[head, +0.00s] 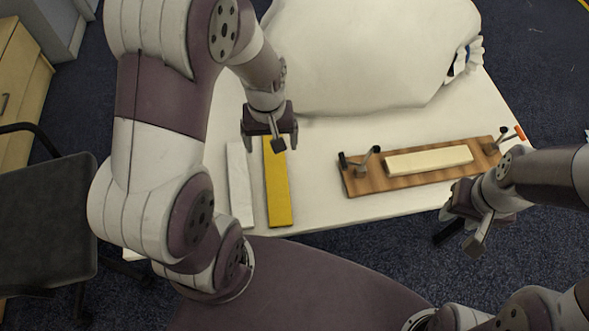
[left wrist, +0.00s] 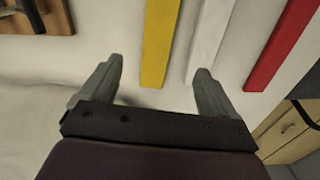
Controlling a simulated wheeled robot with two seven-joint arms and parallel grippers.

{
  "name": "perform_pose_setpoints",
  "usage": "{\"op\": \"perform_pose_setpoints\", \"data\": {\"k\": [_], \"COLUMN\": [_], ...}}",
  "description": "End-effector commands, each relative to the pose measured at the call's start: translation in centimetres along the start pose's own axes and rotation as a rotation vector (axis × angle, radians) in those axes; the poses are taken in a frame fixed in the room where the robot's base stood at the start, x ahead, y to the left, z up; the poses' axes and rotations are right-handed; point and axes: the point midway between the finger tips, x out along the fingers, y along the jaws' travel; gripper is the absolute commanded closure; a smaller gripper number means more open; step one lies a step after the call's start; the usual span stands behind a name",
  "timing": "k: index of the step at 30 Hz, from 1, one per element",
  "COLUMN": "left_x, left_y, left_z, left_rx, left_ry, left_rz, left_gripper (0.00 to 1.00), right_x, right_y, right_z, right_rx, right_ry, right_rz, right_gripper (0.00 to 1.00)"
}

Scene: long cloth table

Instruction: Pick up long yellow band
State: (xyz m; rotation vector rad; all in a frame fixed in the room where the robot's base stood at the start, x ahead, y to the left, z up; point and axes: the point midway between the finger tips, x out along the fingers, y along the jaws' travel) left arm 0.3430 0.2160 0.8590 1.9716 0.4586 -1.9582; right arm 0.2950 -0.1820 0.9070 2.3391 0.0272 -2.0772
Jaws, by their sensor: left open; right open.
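The long yellow band (head: 278,190) lies flat on the white table, lengthwise from back to front. Its far end is close to my left gripper (head: 270,142), which points down over it. In the left wrist view the fingers of my left gripper (left wrist: 157,77) are spread wide and empty, with the yellow band (left wrist: 160,40) showing between and beyond them. I cannot tell the height of the fingers above the band. My right gripper (head: 460,238) is open and empty, off the table's front right edge.
A white band (head: 240,190) lies left of the yellow one. A red band (left wrist: 283,42) shows in the left wrist view. A wooden board (head: 362,184) with clamps and a cream strip (head: 430,160) is at right. A large white bag-like object (head: 365,55) fills the back.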

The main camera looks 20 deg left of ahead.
Motion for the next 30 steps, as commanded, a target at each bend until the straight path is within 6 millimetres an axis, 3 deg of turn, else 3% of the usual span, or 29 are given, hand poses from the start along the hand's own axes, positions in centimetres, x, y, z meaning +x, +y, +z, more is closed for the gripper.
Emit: {"op": "perform_pose_setpoints", "data": {"k": [9,14,21,29,30], "left_x": [6.3,8.2,12.3,12.7,12.7], "left_y": [-0.1,0.0,0.4,0.5,0.5], "left_z": [0.3,0.3,0.2,0.2,0.2], "left_rx": [-0.025,-0.024,-0.024,-0.024,-0.024], "left_ry": [-0.009,-0.009,-0.008,-0.006,-0.006], "left_rz": [-0.004,-0.003,-0.003,-0.002,-0.002], "left_gripper": [0.11,0.11,0.11,0.11,0.2], "right_x": [1.3,1.6,2.3,2.3,2.3], "right_y": [0.0,0.0,0.0,0.0,0.0], "right_z": [0.1,0.2,0.3,0.3,0.3], "right_rx": [0.0,0.0,0.0,0.0,0.0], "right_ry": [0.0,0.0,0.0,0.0,0.0], "right_rz": [0.0,0.0,0.0,0.0,0.0], "right_gripper": [0.57,0.57,0.57,0.57,0.57]}}
